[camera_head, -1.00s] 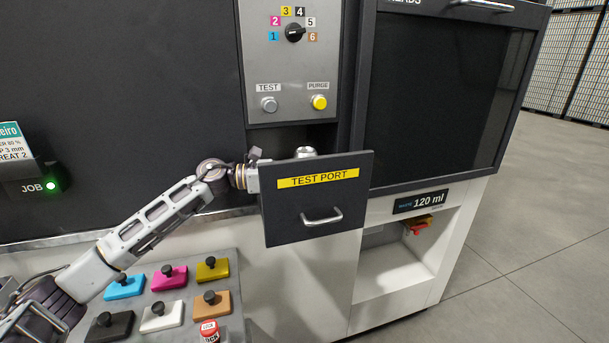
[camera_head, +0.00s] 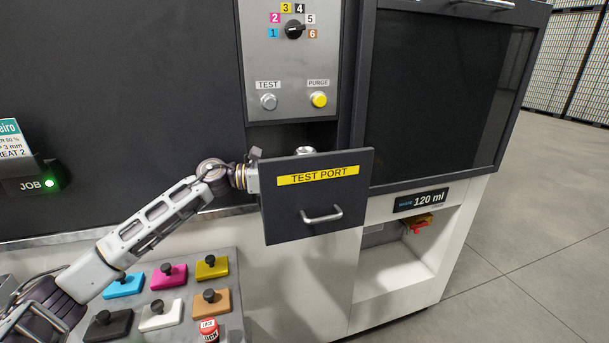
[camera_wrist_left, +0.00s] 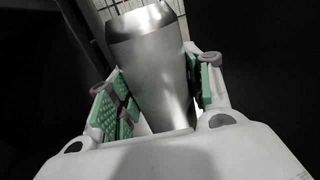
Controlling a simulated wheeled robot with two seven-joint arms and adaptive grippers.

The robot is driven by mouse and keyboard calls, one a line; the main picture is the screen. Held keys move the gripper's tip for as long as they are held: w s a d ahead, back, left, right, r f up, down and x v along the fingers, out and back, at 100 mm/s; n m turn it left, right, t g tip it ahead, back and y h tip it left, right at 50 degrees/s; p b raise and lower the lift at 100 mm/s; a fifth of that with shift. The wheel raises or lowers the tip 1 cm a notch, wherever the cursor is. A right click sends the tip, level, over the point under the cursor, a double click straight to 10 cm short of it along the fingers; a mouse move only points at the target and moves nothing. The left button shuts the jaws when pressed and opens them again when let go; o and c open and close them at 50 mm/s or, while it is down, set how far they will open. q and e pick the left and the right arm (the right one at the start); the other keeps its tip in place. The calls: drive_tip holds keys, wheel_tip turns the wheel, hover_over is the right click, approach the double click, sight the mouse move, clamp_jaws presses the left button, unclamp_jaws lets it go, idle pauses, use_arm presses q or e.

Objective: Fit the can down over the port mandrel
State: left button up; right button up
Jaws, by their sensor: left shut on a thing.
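A bare silver can (camera_wrist_left: 158,75) stands between the green pads of my left gripper (camera_wrist_left: 160,92) in the left wrist view. The gripper is shut on it. In the head view my left arm reaches in behind the grey drawer front labelled TEST PORT (camera_head: 318,200), and its gripper fingers are hidden there. Only the can's top (camera_head: 305,150) shows above the drawer's upper edge. The port mandrel is hidden behind the drawer front, so I cannot tell how far the can is over it. My right gripper is not in view.
Above are the TEST button (camera_head: 268,101), the yellow PURGE button (camera_head: 319,100) and the selector knob (camera_head: 294,30). Several colored blocks with black knobs, such as the magenta one (camera_head: 169,277), and a red can (camera_head: 209,330) sit lower left. Open floor lies at right.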

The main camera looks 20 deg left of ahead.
sight(305, 150)
use_arm(q)
drive_tip(key=o, duration=0.8)
drive_tip(key=shift+r, duration=4.95)
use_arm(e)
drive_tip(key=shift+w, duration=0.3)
